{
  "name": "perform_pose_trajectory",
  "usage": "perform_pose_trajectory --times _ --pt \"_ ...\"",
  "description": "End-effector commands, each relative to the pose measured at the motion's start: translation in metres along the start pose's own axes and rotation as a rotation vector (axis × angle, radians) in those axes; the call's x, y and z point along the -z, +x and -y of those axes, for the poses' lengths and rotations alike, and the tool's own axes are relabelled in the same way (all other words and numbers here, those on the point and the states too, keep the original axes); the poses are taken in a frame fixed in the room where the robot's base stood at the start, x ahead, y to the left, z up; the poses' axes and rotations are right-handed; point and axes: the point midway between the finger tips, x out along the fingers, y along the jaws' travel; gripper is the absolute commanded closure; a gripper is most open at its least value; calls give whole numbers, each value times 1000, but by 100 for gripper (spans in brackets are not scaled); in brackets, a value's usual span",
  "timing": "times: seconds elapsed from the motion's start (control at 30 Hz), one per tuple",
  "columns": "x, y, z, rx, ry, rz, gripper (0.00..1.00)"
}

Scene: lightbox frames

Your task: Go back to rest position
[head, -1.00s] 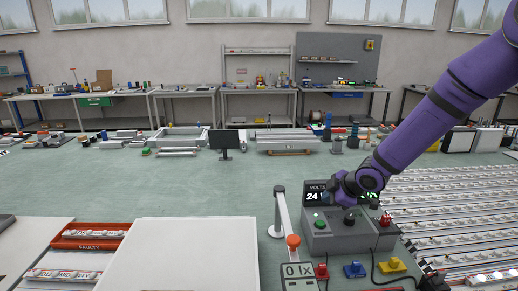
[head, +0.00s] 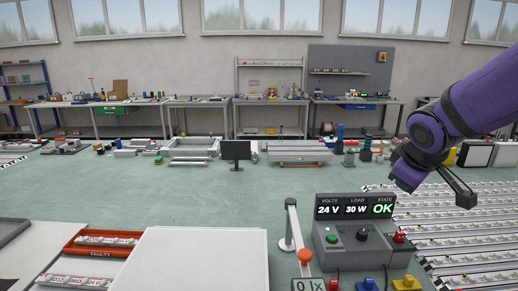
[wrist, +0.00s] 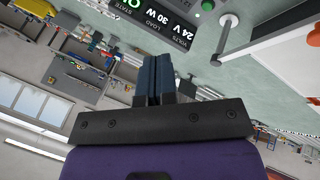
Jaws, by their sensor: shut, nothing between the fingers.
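My gripper (wrist: 157,62) shows in the wrist view with its two dark fingers together and nothing between them. In the head view my purple arm reaches in from the right edge, and its bent wrist hangs above the right side of the grey power supply unit (head: 326,246). The unit's display (head: 355,207) reads 24 V, 30 W and a green OK. The display also shows upside down in the wrist view (wrist: 165,25), beyond the fingers.
A red tray (head: 70,246) marked FAULTY holds light strips at the front left. A white panel (head: 200,260) lies beside it. Rows of light strips (head: 460,235) fill the right.

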Motion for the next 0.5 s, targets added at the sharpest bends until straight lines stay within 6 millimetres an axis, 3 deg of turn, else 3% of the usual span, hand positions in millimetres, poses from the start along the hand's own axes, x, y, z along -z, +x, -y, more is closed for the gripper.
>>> perform_pose_trajectory --times 0.1,0.5 --pt "-16 -31 4 -6 103 13 100" --pt "-76 -113 36 79 451 29 100"
